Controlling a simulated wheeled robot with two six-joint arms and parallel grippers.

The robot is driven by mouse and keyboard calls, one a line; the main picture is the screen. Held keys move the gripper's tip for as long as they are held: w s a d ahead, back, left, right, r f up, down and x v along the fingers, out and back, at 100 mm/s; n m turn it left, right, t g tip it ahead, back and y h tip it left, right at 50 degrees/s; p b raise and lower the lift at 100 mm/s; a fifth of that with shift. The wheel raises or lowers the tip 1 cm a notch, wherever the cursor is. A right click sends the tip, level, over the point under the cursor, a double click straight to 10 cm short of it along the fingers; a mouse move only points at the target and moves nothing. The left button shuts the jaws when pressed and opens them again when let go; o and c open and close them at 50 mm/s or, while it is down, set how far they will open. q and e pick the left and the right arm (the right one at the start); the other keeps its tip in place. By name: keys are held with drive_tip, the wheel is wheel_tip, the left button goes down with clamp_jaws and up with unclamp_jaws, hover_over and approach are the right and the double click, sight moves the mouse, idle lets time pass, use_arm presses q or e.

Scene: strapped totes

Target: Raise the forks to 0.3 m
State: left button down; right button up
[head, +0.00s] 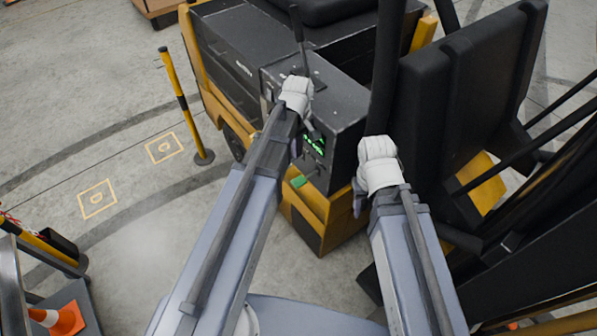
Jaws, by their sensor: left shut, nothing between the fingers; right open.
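A yellow and black forklift truck (235,70) fills the upper middle of the head view. Its dark control console (340,115) carries a lit green display (314,144), partly covered by my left arm, and a black upright lever (297,22) rises behind it. The forks cannot be made out. My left gripper (311,127) is shut and empty, close to the console's face by the display; whether it touches cannot be told. My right gripper (357,200) is open and empty, beside the console's lower right corner, mostly hidden behind its white wrist.
A black seat back or padded panel (470,75) and dark mast bars stand at the right. A yellow-black post (181,105) stands left of the truck. An orange cone (66,318) is at the lower left. The floor between has yellow square markings (97,198) and is clear.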

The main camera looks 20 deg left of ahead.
sight(295, 184)
use_arm(q)
drive_tip(key=shift+f, duration=0.15)
wheel_tip(295, 184, down, 14)
drive_tip(key=b, duration=1.4)
drive_tip(key=f+b, duration=0.1)
drive_tip(key=f+t+h+b, duration=0.1)
drive_tip(key=s+f+t+b, duration=0.1)
drive_tip(key=b, duration=0.1)
drive_tip(key=shift+s+a+h, duration=0.1)
drive_tip(key=shift+a+h, duration=0.2)
drive_tip(key=shift+h, duration=0.1)
drive_tip(key=shift+w+f+t+b, duration=0.25)
drive_tip(key=shift+f+t+b, duration=0.2)
drive_tip(key=shift+b, duration=0.2)
drive_tip(key=shift+s+h, duration=0.1)
drive_tip(key=shift+h, duration=0.2)
drive_tip(key=shift+d, duration=0.1)
idle(0.7)
idle(1.0)
